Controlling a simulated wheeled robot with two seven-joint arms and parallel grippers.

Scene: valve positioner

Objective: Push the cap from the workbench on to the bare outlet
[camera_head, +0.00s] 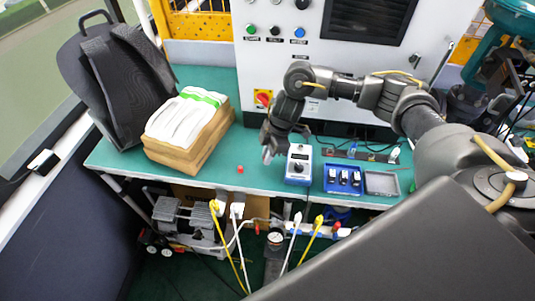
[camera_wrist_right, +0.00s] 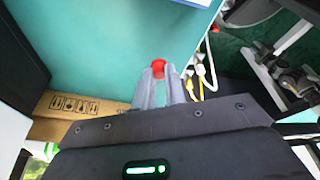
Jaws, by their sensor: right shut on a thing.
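My right gripper (camera_head: 268,158) is low over the green workbench (camera_head: 215,180), to the left of a blue-and-white device. In the right wrist view, its two fingers (camera_wrist_right: 157,82) are close together with a red cap (camera_wrist_right: 158,68) at their tips. A pipe with red fittings (camera_head: 337,225) runs below the bench; I cannot tell which outlet is bare. My left gripper is not in view.
The blue-and-white device (camera_head: 298,165), a blue tray (camera_head: 343,180) and a dark tray (camera_head: 381,184) sit at right. Yellow and white cables hang below the front edge.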

